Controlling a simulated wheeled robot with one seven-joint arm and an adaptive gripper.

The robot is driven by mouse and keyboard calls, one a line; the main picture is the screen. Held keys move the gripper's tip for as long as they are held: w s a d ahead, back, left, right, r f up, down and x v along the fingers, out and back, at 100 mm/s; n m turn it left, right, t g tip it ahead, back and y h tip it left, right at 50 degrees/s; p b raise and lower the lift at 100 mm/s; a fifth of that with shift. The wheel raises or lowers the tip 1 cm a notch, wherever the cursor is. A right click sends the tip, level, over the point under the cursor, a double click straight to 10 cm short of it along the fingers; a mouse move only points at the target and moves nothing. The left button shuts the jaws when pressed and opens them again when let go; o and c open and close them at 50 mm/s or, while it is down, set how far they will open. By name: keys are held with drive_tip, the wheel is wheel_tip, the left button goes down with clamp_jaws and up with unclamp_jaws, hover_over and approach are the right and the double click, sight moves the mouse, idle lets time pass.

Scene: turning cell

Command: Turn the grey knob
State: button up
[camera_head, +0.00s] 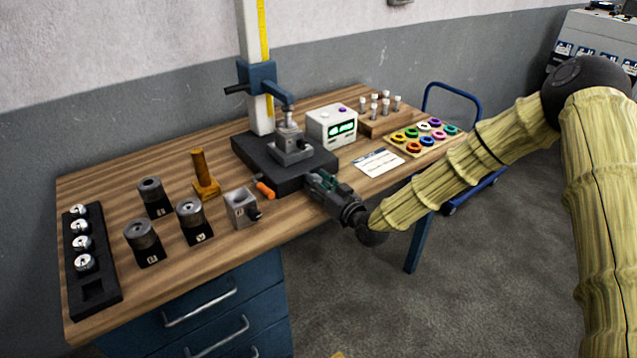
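I cannot tell for sure which part is the grey knob. A small grey block (241,207) near the table's front edge has a dark round knob (256,216) on its right side. Several grey cylinders stand on black numbered bases, among them one at the front left (142,233). My gripper (318,182) is at the front right corner of the black base plate of the height gauge, to the right of the grey block and apart from it. Its fingertips are small and dark against the plate, so their opening is unclear.
The height gauge (257,75) rises behind its black plate (262,160), with an orange handle (265,189) at the front. A white display box (332,127), a paper card (378,163) and a tray of coloured rings (400,151) lie right. A black rack (98,283) is far left.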

drive_tip(key=shift+f+n+b, duration=0.1)
drive_tip(key=shift+n+b, duration=0.3)
drive_tip(key=shift+n+b, duration=0.85)
drive_tip(key=shift+n, duration=0.05)
drive_tip(key=shift+n+b, duration=1.3)
drive_tip(key=shift+n, duration=0.4)
drive_tip(key=o, duration=1)
drive_tip(key=shift+s, duration=0.1)
drive_tip(key=v, duration=1.2)
